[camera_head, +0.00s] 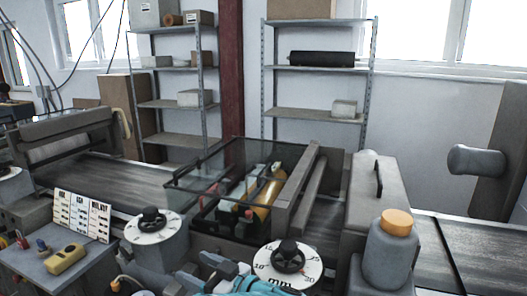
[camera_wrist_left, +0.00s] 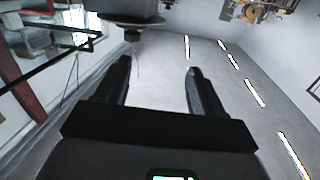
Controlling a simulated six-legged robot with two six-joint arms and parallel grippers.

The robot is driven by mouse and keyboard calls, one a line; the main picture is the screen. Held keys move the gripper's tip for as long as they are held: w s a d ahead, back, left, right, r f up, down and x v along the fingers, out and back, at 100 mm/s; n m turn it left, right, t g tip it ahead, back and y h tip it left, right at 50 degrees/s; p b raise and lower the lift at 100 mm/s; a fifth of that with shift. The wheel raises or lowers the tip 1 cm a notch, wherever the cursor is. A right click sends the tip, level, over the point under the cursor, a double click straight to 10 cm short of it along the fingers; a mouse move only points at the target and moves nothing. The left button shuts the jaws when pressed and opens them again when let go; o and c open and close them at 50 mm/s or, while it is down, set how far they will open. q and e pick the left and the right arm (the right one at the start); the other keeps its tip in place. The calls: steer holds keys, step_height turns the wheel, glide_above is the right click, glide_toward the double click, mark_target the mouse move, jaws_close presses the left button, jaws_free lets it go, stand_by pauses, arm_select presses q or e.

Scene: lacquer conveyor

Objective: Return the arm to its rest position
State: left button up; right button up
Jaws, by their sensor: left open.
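My left gripper (camera_wrist_left: 158,85) is open in the left wrist view, with its two dark fingers apart and nothing between them. In the head view my left gripper (camera_head: 216,268) shows low in the middle, near the front of the machine, between two dials. The left dial (camera_head: 152,222) is white with a black knob, and the right dial (camera_head: 288,258) is a white millimetre scale with a black knob. A dark round part with a short knob (camera_wrist_left: 131,34) hangs into the top of the wrist view, beyond the left finger. My right gripper is not in view.
A glass-covered roller unit (camera_head: 240,190) stands over the dark conveyor (camera_head: 105,185). A grey bottle with an orange cap (camera_head: 391,250) stands at the right front. A yellow device (camera_head: 66,259) lies on the left panel beside a sign board (camera_head: 82,215). Shelves (camera_head: 318,68) stand behind.

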arm_select(q)
steer(key=a+f+m+t+h, duration=0.1)
steer(key=a+f+m+h, duration=0.35)
steer(key=a+f, duration=1.2)
steer(key=s+d+f+m+h, duration=0.2)
steer(key=s+f+h, duration=0.1)
steer(key=f, duration=0.4)
steer(key=s+d+f+m+h, duration=0.1)
steer(key=s+f+m+h, duration=0.1)
steer(key=f, duration=0.5)
steer(key=s+d+f+g+h, duration=0.4)
steer(key=s+d, duration=0.3)
steer(key=s, duration=0.4)
steer(key=s+d+f+g+h, duration=0.4)
steer(key=s+d, duration=0.4)
steer(key=s, duration=0.4)
steer(key=shift+d+m+g+h, duration=0.15)
steer(key=shift+m+g+h, duration=0.4)
steer(key=shift+h, duration=0.5)
